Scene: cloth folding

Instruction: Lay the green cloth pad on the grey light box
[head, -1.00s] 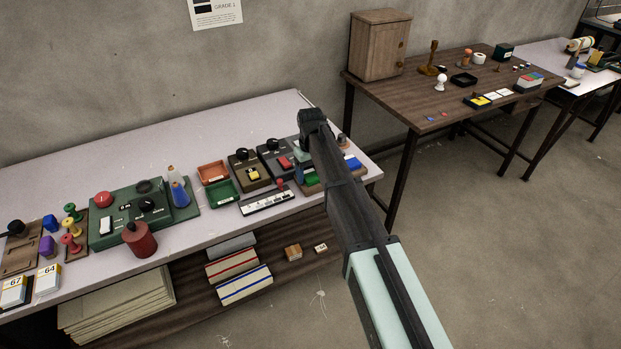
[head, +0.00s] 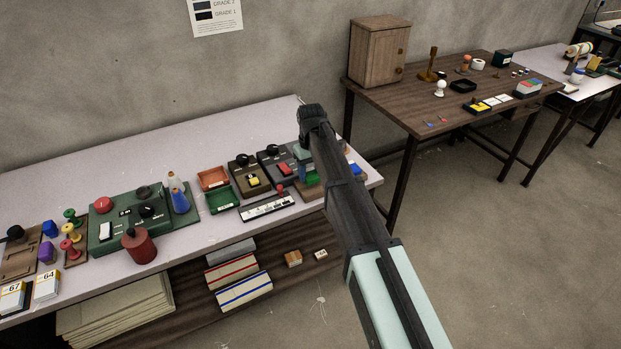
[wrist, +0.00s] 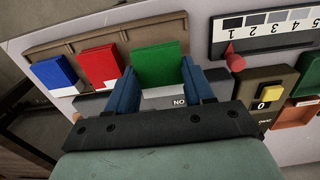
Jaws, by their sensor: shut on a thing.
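The green cloth pad (wrist: 160,64) is between my gripper's two blue fingers in the wrist view. My gripper (wrist: 160,88) is shut on it. In the head view my gripper (head: 305,158) is over the right end of the pale table, and part of the green pad (head: 312,177) shows below it. I cannot tell if the pad is clear of the brown rack (wrist: 70,43) behind it. A grey surface with a part-hidden label reading "NO" shows below the pad. A dark grey box (head: 268,163) with a black knob is just left of my gripper; I cannot tell whether it is the light box.
A red pad (wrist: 100,65) and a blue pad (wrist: 55,75) lie on the rack beside the green one. A numbered strip (head: 266,208), a yellow-buttoned box (head: 240,178) and orange and green trays (head: 213,178) stand to the left. The table's back strip is clear.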

